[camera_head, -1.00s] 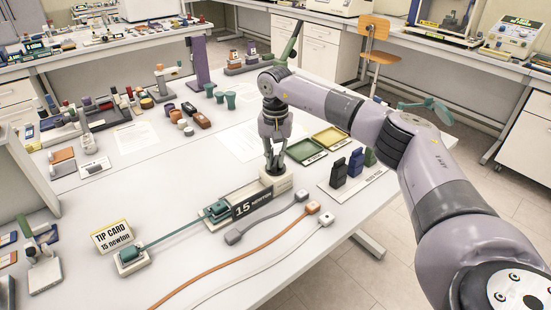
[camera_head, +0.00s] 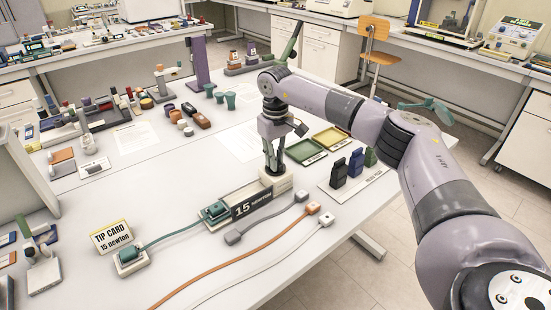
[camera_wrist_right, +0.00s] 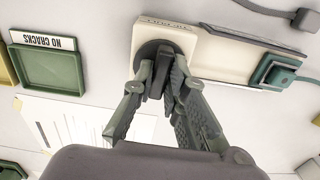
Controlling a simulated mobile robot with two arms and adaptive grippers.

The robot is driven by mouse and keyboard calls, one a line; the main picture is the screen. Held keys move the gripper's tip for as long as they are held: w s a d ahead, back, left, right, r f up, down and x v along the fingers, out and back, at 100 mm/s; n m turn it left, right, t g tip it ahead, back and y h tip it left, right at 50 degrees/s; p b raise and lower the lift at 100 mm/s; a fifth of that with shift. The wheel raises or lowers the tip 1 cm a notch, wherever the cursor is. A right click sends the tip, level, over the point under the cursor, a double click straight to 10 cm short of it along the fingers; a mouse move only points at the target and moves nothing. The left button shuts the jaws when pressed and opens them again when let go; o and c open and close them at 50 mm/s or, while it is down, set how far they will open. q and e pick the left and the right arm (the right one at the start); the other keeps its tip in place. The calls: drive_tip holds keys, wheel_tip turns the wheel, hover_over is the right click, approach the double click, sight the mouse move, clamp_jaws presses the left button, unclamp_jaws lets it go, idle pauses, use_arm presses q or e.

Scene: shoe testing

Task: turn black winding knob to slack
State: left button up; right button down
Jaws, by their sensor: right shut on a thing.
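The black winding knob (camera_wrist_right: 155,84) sits on a round dark base on the cream end of the tester (camera_wrist_right: 172,32) in the right wrist view. My right gripper (camera_wrist_right: 160,80) is shut on the knob, with a finger on each side of it. In the head view my right gripper (camera_head: 274,170) points down at the tester's right end (camera_head: 284,186), hiding the knob. The tester has a dark face plate marked 15 newton (camera_head: 253,202) and a green plug (camera_head: 216,211) at its left end. My left gripper is not in view.
A green cord runs from the tester to a plug by the tip card (camera_head: 112,238). Grey, orange and white cables (camera_head: 250,255) lie in front. Green and yellow trays (camera_head: 307,151) and dark upright blocks (camera_head: 338,173) stand to the right, close to my right arm.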

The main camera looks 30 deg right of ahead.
drive_tip(key=shift+w+r+n, duration=0.1)
drive_tip(key=shift+r+n, duration=0.05)
drive_tip(key=shift+n, duration=0.25)
drive_tip(key=c, duration=1.6)
unclamp_jaws()
wheel_tip(320, 180, up, 12)
